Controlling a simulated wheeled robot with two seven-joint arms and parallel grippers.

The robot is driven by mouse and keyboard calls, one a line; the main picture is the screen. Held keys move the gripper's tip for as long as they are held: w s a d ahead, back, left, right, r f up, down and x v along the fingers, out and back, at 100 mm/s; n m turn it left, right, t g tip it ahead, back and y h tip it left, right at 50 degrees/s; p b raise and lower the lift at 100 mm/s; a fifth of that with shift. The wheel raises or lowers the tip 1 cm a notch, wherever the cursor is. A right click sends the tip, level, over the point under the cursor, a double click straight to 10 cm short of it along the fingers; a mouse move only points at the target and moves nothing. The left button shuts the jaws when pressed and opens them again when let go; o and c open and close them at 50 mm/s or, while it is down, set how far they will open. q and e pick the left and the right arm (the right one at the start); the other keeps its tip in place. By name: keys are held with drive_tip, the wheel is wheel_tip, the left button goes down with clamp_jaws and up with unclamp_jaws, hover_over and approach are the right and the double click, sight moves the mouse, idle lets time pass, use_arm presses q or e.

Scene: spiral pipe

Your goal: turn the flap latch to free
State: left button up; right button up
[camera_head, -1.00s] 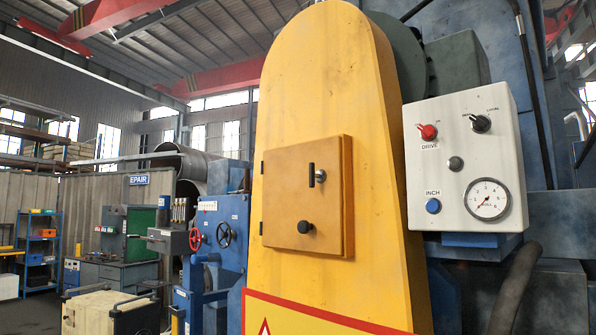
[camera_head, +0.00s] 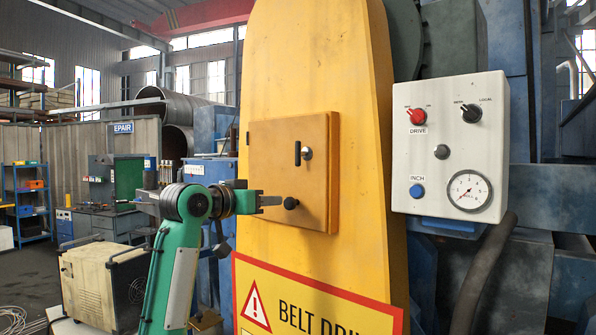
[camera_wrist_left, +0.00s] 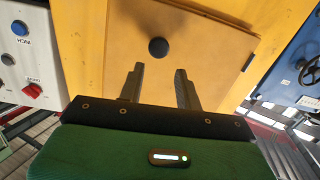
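The flap (camera_head: 275,175) is a square yellow door on the tall yellow belt guard, and it looks shut. Its latch (camera_head: 307,153) is a small metal knob beside a dark upright slot, near the flap's upper right. A round black knob (camera_head: 291,203) sits lower on the flap. My left gripper (camera_head: 281,200) reaches in from the left, its tips close to the black knob. In the left wrist view, its fingers (camera_wrist_left: 160,69) are open and empty, with the black knob (camera_wrist_left: 158,47) just beyond and between them. I cannot make out the latch there. My right gripper is out of view.
A white control box (camera_head: 449,145) with a red switch, blue button and gauge is mounted right of the guard. A warning sign (camera_head: 310,300) is below the flap. Blue machinery lies behind.

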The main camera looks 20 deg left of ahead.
use_arm(q)
drive_tip(key=m+h, duration=0.1)
drive_tip(key=m, duration=0.1)
approach(296, 156)
drive_tip(key=v, duration=0.3)
drive_tip(key=p, duration=0.1)
drive_tip(key=shift+t, duration=0.4)
drive_tip(key=p+x, duration=0.2)
drive_tip(key=x, duration=0.2)
drive_tip(key=p+x, duration=0.2)
drive_tip(key=x, duration=0.2)
drive_tip(key=p+x, duration=0.3)
drive_tip(key=x, duration=0.1)
drive_tip(key=shift+w+d+f, duration=0.15)
drive_tip(key=shift+d+f, duration=0.05)
drive_tip(key=shift+f, duration=0.05)
drive_tip(key=shift+w+d+f+p, duration=0.15)
drive_tip(key=shift+w+d+p, duration=0.15)
drive_tip(key=shift+w, duration=0.25)
drive_tip(key=shift+c, duration=0.2)
clamp_jaws()
